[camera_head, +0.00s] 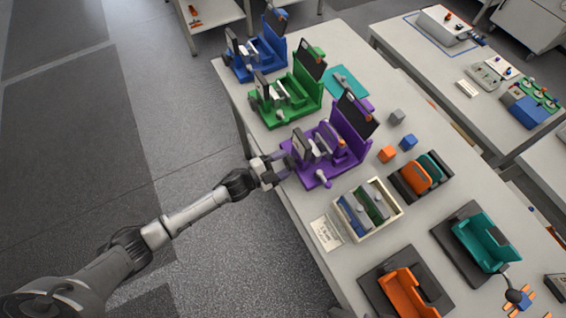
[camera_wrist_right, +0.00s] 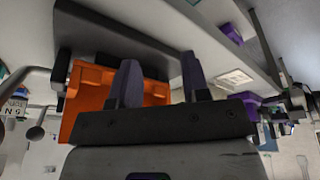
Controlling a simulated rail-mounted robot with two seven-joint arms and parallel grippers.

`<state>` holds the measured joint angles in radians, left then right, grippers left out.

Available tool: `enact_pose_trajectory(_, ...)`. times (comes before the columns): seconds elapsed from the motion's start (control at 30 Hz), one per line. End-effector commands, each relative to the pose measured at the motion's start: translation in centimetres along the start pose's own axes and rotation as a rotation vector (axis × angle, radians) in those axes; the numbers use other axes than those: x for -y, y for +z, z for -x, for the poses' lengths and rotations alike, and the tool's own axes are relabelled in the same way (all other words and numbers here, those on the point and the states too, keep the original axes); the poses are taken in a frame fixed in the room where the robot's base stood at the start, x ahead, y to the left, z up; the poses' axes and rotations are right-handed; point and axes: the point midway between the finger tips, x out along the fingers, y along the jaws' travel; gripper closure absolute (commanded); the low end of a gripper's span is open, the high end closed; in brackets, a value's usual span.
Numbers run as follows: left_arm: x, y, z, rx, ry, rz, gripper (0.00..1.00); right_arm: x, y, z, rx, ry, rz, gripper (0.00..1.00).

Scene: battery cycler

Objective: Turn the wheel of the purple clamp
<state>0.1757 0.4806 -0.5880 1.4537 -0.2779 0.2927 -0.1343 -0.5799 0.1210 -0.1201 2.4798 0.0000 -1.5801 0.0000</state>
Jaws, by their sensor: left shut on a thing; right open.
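The purple clamp (camera_head: 350,142) stands on the near long table, the closest in a row of three clamps. My left gripper (camera_head: 276,168) reaches in from the left to the clamp's left end, over the table edge. It is shut at the clamp's wheel, which the fingers mostly hide; how far the wheel is turned cannot be seen. My right gripper (camera_wrist_right: 160,70) shows only in the right wrist view. Its two dark fingers are apart and empty, in front of an orange holder (camera_wrist_right: 90,95).
Green (camera_head: 310,95) and blue (camera_head: 243,73) clamps stand behind the purple one. Small cubes (camera_head: 387,153) lie to its right. A cream tray (camera_head: 398,207), a teal cradle (camera_head: 487,240) and an orange cradle (camera_head: 405,295) stand nearer. The floor left of the table is clear.

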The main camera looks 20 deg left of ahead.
Motion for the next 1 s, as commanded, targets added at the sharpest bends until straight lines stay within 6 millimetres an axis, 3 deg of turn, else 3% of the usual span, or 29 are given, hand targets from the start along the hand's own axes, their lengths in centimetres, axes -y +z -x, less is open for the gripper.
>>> enact_pose_trajectory(0.4, -0.03, 0.01, 0.01, 0.001, 0.001, -0.005, 0.66, -0.13, 0.04, -0.01, 0.001, 0.003, 0.004, 0.57)
enact_pose_trajectory(0.43, -0.03, 0.01, 0.01, 0.001, 0.001, -0.005, 0.40, -0.12, 0.04, 0.00, 0.001, 0.003, 0.004, 0.57)
enact_pose_trajectory(0.67, -0.02, 0.00, 0.01, 0.000, 0.000, -0.004, 0.18, 0.01, 0.01, 0.00, 0.000, 0.000, 0.000, 0.57)
enact_pose_trajectory(1.0, -0.03, 0.02, 0.44, 0.000, 0.000, -0.004, 0.16, 0.17, -0.02, 0.00, -0.001, -0.005, -0.006, 0.57)
